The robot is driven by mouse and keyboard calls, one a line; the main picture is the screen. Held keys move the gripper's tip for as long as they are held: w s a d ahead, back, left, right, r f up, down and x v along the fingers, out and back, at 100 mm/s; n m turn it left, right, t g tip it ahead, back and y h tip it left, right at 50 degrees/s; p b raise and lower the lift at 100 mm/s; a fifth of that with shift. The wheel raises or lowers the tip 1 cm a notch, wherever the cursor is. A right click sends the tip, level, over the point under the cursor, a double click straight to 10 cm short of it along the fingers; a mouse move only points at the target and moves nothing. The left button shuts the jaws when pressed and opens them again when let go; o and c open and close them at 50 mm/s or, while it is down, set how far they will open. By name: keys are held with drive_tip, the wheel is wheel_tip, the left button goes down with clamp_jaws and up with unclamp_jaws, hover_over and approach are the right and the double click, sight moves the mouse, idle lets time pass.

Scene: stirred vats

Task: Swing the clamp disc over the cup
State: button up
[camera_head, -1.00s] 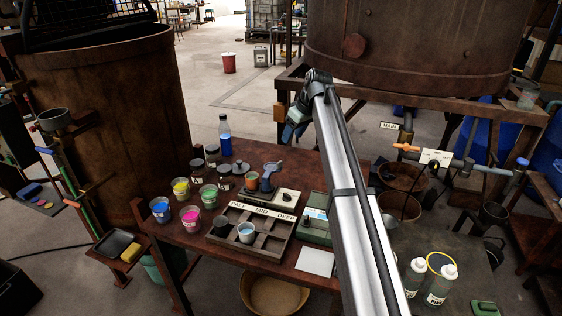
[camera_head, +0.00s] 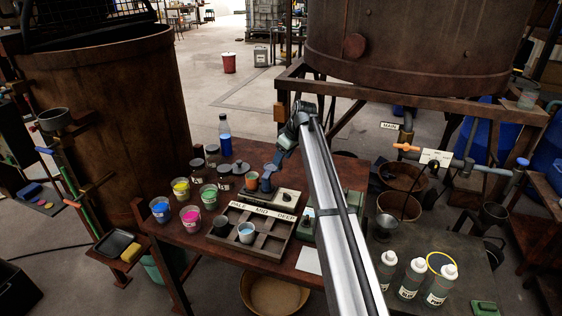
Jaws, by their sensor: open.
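The mixer stand (camera_head: 287,199) has a pale base with a dark knob and sits on the brown table behind the tray. A cup with orange contents (camera_head: 252,179) stands at its left end. A blue-grey post (camera_head: 266,185) rises right beside the cup. The small blue-grey clamp disc (camera_head: 270,168) is at the back right of the cup, not over it. My gripper (camera_head: 277,157) is open, just above and behind the disc. Its fingers are small and blend with the disc, so I cannot tell whether they touch it.
A wooden tray (camera_head: 272,235) marked PALE, MID and DEEP lies in front, with a pale blue cup (camera_head: 246,232) in it. Several paint cups and dark-lidded jars (camera_head: 212,155) stand to the left. A blue bottle (camera_head: 225,136) stands behind. My arm hides part of the green box.

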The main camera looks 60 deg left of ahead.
drive_tip(key=shift+x, duration=1.4)
drive_tip(key=shift+c, duration=0.3)
clamp_jaws()
